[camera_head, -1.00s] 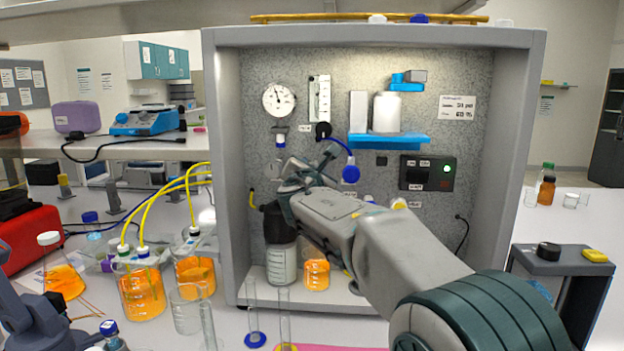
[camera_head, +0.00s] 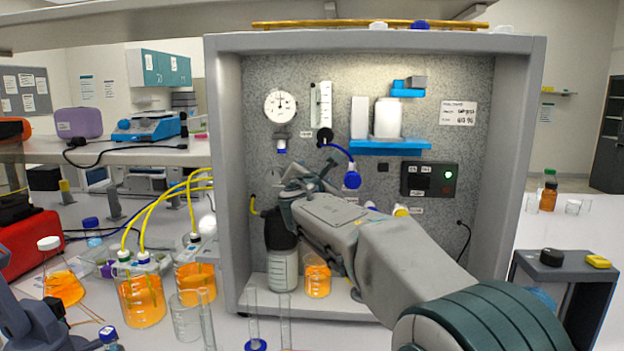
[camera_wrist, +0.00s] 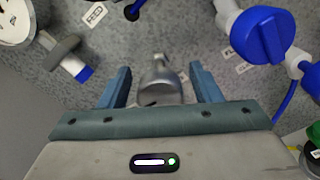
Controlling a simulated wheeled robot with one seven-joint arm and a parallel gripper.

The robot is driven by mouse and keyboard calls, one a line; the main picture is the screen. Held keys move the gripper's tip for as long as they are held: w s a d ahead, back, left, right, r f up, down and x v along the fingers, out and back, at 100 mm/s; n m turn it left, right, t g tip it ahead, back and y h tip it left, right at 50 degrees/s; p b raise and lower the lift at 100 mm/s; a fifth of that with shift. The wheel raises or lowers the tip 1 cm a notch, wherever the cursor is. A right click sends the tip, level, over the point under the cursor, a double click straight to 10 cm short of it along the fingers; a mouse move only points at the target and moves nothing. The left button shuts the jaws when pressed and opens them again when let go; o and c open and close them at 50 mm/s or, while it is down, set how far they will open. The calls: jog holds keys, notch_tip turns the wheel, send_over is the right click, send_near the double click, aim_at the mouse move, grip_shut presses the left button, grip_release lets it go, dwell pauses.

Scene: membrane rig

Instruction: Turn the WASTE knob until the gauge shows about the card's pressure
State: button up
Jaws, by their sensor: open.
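The round white gauge (camera_head: 280,106) is on the upper left of the rig's back panel; its reading is too small to tell. The white card (camera_head: 458,112) is at upper right, its text mostly unreadable. My gripper (camera_head: 288,180) is below the gauge, partly hidden by its own wrist. In the wrist view my gripper (camera_wrist: 162,84) is open, with a grey metallic knob-like piece (camera_wrist: 155,82) between its fingers, apparently clear of both. A blue knob (camera_wrist: 262,35) is at upper right, and a blue-ended valve (camera_wrist: 76,62) at left. I cannot read which knob is WASTE.
A flow meter (camera_head: 321,105) is right of the gauge. Side walls enclose the rig.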

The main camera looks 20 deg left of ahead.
jog(key=b+v, duration=0.3)
jog(key=v, duration=1)
jog(key=shift+s, duration=0.4)
dwell(2.7)
jog(key=w+a+n+p, duration=0.1)
jog(key=w+n+p, duration=0.1)
jog(key=w+p, duration=0.2)
jog(key=w+a+n+p, duration=0.1)
jog(key=w+p, duration=0.3)
jog(key=p, duration=0.7)
jog(key=w+a+n+p, duration=0.1)
jog(key=w+n+p, duration=0.3)
jog(key=p, duration=0.3)
jog(key=shift+w, duration=0.1)
